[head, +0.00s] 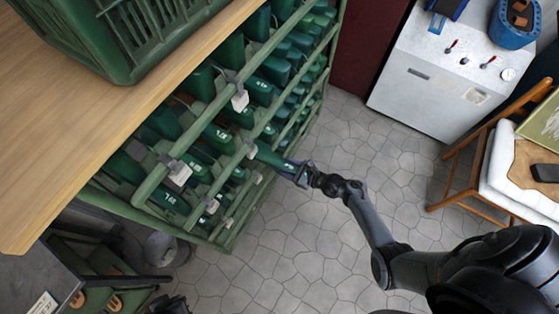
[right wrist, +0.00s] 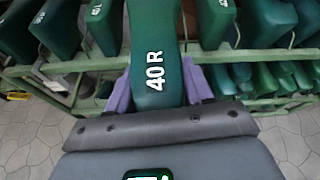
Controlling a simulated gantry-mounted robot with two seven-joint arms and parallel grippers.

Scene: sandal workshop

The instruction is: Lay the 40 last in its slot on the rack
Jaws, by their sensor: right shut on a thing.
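The 40 last, dark green with "40R" in white, shows in the right wrist view (right wrist: 155,55) between the two purple fingers of my right gripper (right wrist: 158,88). In the head view my right gripper (head: 301,174) is shut on the near end of this last (head: 273,158). The last points left, into the front of the green rack (head: 222,102), at a lower row. I cannot tell whether it rests on the rails or is held just above them. Its far end and the slot under it are partly hidden. My left gripper is not in view.
Other green lasts (head: 217,138) fill nearby slots on both sides, close to the held one. White tags (head: 240,100) hang on the rails. A wooden top with a green crate (head: 125,65) overhangs the rack. The tiled floor (head: 300,240) in front is clear.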

